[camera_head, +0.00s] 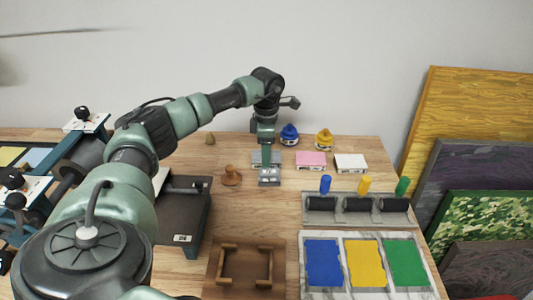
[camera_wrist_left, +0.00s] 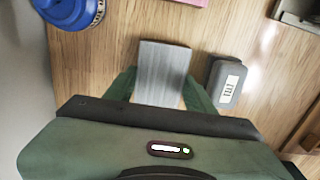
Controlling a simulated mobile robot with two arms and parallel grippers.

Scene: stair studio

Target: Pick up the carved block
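The carved block looks like a flat grey rectangular slab. In the left wrist view the carved block (camera_wrist_left: 163,70) lies between the two green fingers of my left gripper (camera_wrist_left: 162,88), with one finger along each side. Whether the fingers press on it or stand just clear, I cannot tell. In the head view my left gripper (camera_head: 265,143) points down over the grey block (camera_head: 274,157) on the wooden table, hiding part of it. My right gripper is not in view.
Close by are a grey labelled case (camera_wrist_left: 227,84), a brown wooden-handled tool (camera_head: 231,176), a blue-lidded jar (camera_head: 289,135), a yellow jar (camera_head: 324,139), and pink (camera_head: 311,159) and white (camera_head: 350,161) blocks. A wooden frame (camera_head: 247,267) and ink slab (camera_head: 433,292) lie nearer.

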